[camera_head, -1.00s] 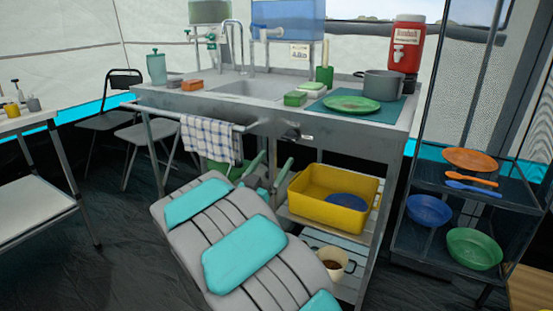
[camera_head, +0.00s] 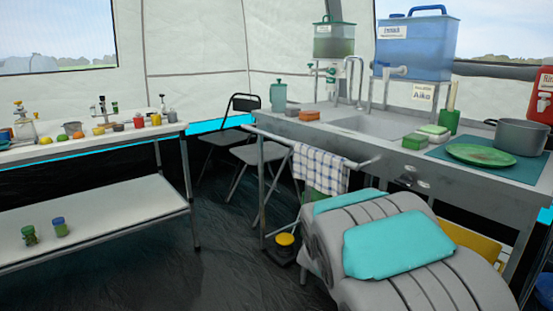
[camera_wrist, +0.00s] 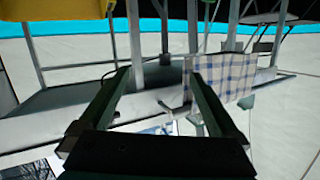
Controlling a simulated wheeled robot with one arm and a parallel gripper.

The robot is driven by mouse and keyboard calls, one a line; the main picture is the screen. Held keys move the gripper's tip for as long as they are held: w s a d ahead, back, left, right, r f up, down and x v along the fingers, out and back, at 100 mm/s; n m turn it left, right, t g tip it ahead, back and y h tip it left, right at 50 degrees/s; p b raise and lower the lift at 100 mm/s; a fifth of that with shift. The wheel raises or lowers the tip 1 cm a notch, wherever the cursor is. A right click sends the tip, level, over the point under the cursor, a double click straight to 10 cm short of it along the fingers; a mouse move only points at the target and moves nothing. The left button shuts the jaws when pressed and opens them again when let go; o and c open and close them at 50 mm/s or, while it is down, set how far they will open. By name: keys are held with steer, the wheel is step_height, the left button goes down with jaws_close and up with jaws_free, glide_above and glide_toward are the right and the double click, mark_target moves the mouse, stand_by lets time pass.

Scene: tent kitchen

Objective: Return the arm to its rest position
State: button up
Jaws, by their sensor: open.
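My arm (camera_head: 400,245), grey with teal pads, is folded in the lower right of the head view, in front of the sink counter (camera_head: 330,122). My gripper (camera_wrist: 155,72) shows in the wrist view with its two dark green fingers apart and nothing between them. In the head view the gripper is hidden behind the arm. The wrist picture looks upside down. Beyond the fingers it shows the counter's underside and legs and the checked towel (camera_wrist: 222,78), which also hangs from the counter rail in the head view (camera_head: 320,168).
A white table (camera_head: 90,145) with small jars stands at the left. Folding chairs (camera_head: 255,153) stand behind. A blue water tank (camera_head: 415,48), a pot (camera_head: 520,135) and a green plate (camera_head: 480,155) are on the counter side. The dark floor (camera_head: 190,265) at left-centre is clear.

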steer(key=s+a+f+n+g+y, duration=0.2)
steer(key=s+a+f+g+y, duration=0.15)
steer(key=s+a, duration=0.4)
steer(key=s+a+f+n+g+y, duration=0.2)
steer(key=s+a+n+g+y, duration=0.15)
steer(key=s, duration=0.75)
steer(key=s+d+f+g, duration=0.1)
steer(key=s+g, duration=0.3)
steer(key=s, duration=1.1)
steer(key=s+d+n+g, duration=0.1)
steer(key=s+d+g, duration=0.2)
steer(key=s, duration=1.3)
steer(key=shift+f+g, duration=0.35)
steer(key=shift+g, duration=0.45)
steer(key=shift+w, duration=0.1)
